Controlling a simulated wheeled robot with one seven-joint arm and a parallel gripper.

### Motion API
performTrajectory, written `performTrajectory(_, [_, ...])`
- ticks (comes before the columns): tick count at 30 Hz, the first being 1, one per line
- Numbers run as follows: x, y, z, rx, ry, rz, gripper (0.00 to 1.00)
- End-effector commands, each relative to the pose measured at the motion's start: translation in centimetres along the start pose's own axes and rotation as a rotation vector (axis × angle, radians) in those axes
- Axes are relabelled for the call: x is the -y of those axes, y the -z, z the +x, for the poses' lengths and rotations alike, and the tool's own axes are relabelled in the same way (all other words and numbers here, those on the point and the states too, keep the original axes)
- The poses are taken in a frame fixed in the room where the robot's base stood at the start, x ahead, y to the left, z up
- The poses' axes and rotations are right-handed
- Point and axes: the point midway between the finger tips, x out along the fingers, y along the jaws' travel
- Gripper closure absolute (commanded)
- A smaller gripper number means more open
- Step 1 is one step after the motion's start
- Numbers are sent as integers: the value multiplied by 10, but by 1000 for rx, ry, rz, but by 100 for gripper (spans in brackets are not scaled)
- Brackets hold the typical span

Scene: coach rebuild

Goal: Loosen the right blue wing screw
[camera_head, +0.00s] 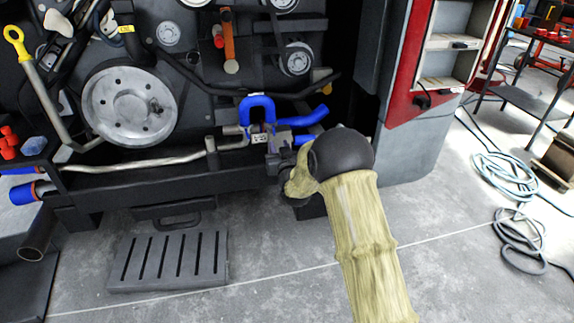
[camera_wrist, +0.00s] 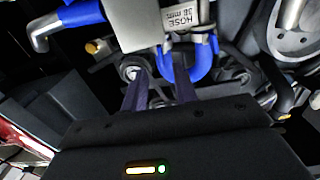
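My gripper (camera_wrist: 159,84) shows in the wrist view with its two dark fingers apart and no object clearly between them. The fingers point toward the pipework by the blue U-shaped hose (camera_wrist: 175,74), near a grey block with a "HOSE 38 mm" label (camera_wrist: 181,17). In the head view my gripper is largely hidden by my arm, just below and right of the blue U-shaped hose (camera_head: 257,103). A second blue hose (camera_head: 305,118) runs to the right. I cannot make out the right blue wing screw for certain; a small blue part (camera_head: 303,139) shows beside my wrist. Contact cannot be told.
A large grey pulley (camera_head: 129,104) and a pale horizontal pipe (camera_head: 140,163) lie left of my gripper. A red-edged cabinet (camera_head: 404,95) stands at right. A slotted plate (camera_head: 168,261) lies on the floor. Coiled hoses (camera_head: 507,175) lie far right.

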Motion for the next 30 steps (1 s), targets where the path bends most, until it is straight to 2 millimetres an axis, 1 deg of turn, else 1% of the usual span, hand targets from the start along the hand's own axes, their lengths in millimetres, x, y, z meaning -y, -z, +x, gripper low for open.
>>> performTrajectory(1, [0, 1, -8, 2, 0, 0, 71])
performTrajectory(12, [0, 0, -64, 4, 1, 0, 71])
performTrajectory(18, [0, 0, -90, 3, 1, 0, 71])
performTrajectory(22, [0, -1, -97, 3, 1, 0, 71])
performTrajectory(30, [0, -1, -97, 1, 1, 0, 71])
